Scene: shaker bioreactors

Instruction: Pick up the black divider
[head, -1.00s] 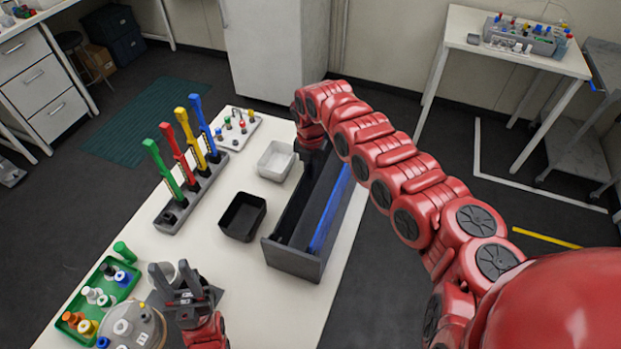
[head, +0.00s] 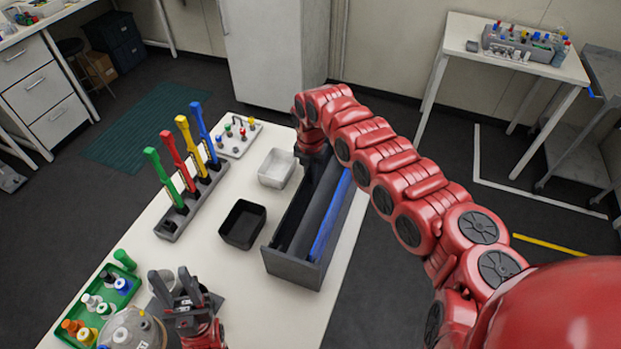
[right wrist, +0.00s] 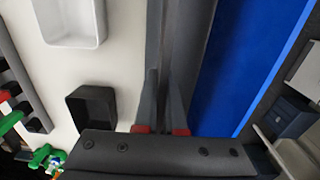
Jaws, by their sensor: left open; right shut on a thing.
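The black divider (head: 317,205) is a long dark panel standing lengthwise in the dark grey open box (head: 291,270), beside a blue panel (head: 332,215). In the right wrist view the divider (right wrist: 190,45) runs up from between my fingers. My right gripper (head: 314,160) is at the far end of the box; in the right wrist view its two fingers (right wrist: 163,105) are closed on the divider's edge. The hand and arm hide the box's far end. My left gripper (head: 178,288) is open and empty over the near part of the table, its fingers pointing up.
A black bin (head: 242,224) and a white bin (head: 277,168) stand left of the box. A grey rack (head: 175,226) holds green, red, yellow and blue upright tools. A green tray (head: 110,300) with bottles and a round vessel sit front left. The table's right edge is near the box.

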